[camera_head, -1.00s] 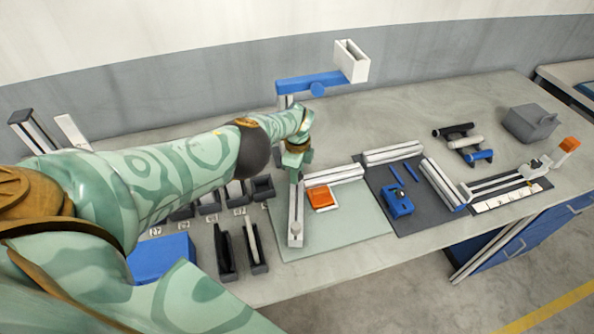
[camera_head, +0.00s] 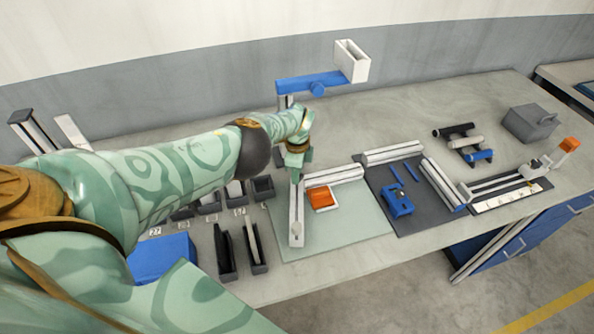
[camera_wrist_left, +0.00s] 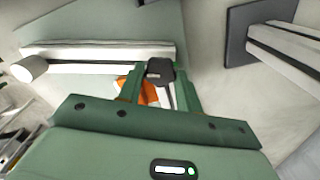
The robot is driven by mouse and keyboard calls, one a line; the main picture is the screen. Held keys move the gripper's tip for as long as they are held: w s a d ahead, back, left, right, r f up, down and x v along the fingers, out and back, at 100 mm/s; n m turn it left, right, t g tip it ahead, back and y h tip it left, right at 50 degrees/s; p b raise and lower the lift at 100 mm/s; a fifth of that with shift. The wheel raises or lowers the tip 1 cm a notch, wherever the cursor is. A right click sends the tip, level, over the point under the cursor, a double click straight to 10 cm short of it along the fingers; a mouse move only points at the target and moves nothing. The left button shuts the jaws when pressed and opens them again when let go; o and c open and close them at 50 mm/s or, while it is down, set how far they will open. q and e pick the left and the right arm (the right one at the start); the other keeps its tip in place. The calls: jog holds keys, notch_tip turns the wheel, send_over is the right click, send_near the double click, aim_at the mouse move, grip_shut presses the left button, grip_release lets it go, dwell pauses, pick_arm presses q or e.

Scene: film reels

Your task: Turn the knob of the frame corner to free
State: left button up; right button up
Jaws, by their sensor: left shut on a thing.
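My left gripper (camera_head: 297,178) reaches down over the corner where two pale frame rails meet on a light green mat (camera_head: 350,228). In the left wrist view, my left gripper (camera_wrist_left: 160,84) is shut on a dark grey knob (camera_wrist_left: 160,68) with a small pale mark, one green finger on each side. In the head view the gripper hides this knob. One pale rail (camera_head: 296,222) runs toward the front edge and the other (camera_head: 335,175) runs to the right. An orange block (camera_head: 321,198) lies inside the corner. The right gripper is not in view.
A post with a blue arm (camera_head: 300,84) and white box (camera_head: 351,62) stands behind my gripper. Dark holders (camera_head: 225,250) and a blue box (camera_head: 165,260) are at left. A dark mat (camera_head: 420,216) with a blue tool (camera_head: 398,204) lies at right.

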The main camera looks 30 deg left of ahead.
pick_arm(q)
jog(key=shift+w+a+r, duration=0.1)
jog(key=o, duration=1)
notch_tip(320, 180, up, 16)
jog(key=p, duration=1.5)
